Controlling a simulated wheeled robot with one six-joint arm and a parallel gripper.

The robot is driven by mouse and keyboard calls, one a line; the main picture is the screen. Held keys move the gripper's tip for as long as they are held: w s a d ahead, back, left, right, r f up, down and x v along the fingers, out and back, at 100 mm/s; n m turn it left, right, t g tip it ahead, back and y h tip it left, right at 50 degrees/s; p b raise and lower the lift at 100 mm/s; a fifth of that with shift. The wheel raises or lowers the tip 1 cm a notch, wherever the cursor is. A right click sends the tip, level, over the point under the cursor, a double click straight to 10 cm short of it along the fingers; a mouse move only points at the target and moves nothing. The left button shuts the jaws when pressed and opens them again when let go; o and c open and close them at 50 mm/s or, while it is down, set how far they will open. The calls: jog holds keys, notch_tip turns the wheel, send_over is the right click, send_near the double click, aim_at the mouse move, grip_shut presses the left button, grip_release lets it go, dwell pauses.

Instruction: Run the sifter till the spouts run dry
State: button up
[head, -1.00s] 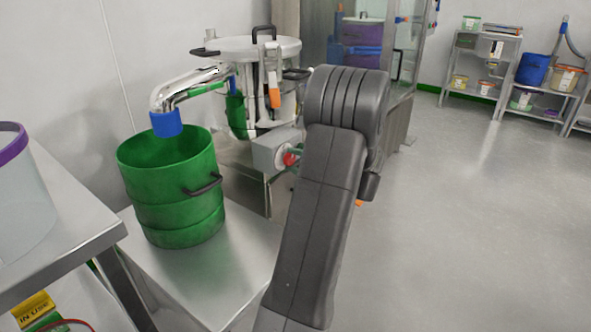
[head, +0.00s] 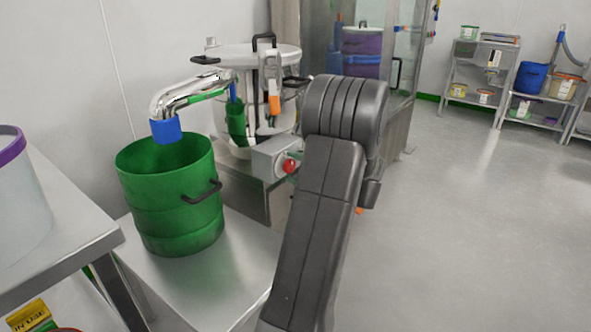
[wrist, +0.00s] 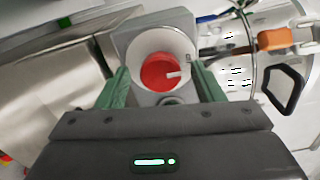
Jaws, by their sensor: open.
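The sifter (head: 250,54) stands against the wall with a steel lid and black clamp handles. Its bent steel spout (head: 185,92) ends in a blue sleeve (head: 166,130) above the open green drum (head: 172,220); I see no falling material. A grey control box (head: 269,160) on the sifter's stand carries a red knob (head: 290,166). In the wrist view, the red knob (wrist: 159,72) with a white pointer sits on a pale round dial. My gripper (wrist: 161,80) is open, its green fingers either side of the dial.
A steel table (head: 62,255) at left bears a pale tub with a purple rim (head: 18,205). A glass-sided cabinet (head: 395,60) stands behind the sifter. Shelves with tubs (head: 478,75) are at the far right. The floor to the right (head: 470,240) is clear.

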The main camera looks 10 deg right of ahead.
jog(key=p+v, duration=0.3)
jog(key=v, duration=1)
jog(key=shift+s+d+p, duration=0.25)
jog(key=shift+s+p, duration=0.05)
jog(key=shift+p, duration=0.1)
jog(key=b+x, duration=0.3)
jog(key=x, duration=1)
jog(key=shift+b, duration=0.35)
jog(key=shift+w+a, duration=0.25)
jog(key=shift+w+r, duration=0.1)
